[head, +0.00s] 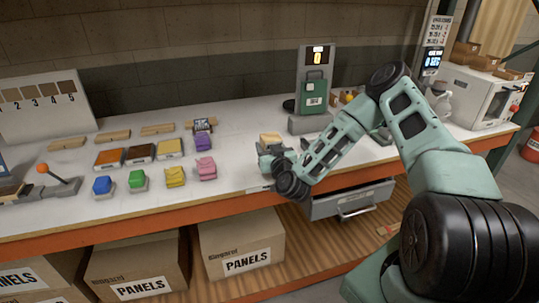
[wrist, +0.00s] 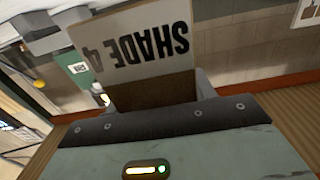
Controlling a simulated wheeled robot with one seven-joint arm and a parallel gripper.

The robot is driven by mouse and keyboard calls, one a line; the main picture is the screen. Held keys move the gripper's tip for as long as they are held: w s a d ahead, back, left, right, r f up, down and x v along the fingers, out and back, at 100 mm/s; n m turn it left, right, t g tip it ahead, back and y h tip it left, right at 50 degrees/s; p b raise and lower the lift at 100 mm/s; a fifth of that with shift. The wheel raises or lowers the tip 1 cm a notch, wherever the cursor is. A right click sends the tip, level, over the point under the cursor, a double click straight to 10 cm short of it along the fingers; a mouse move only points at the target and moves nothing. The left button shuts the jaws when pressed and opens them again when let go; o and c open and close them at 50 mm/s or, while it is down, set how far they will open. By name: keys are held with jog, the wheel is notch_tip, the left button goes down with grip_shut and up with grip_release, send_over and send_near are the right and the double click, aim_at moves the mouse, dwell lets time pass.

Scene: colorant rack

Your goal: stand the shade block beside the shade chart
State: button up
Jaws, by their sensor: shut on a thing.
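The shade chart (head: 42,120) is a pale upright board at the left back of the bench, with a row of brown swatches; the numbers 2 to 5 are readable. My gripper (head: 271,148) is over the front middle of the bench, far to the right of the chart. It is shut on the shade block (head: 270,137), whose tan and pale upper part shows above the fingers. In the wrist view the shade block (wrist: 130,55) shows a pale face lettered "SHADE 4", upside down, and a dark brown band. Its lower part is hidden by my gripper.
Wooden strips (head: 113,136) lie right of the chart. Orange, brown and yellow panels (head: 140,152) and coloured blocks (head: 137,180) lie in front of them. A lever device (head: 57,187) stands front left. A grey-green machine (head: 314,90) stands behind my gripper; an open drawer (head: 350,203) is below.

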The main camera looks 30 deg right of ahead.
jog(key=shift+f, duration=1.65)
jog(key=shift+f, duration=0.1)
jog(key=o, duration=1.1)
jog(key=shift+s, duration=0.15)
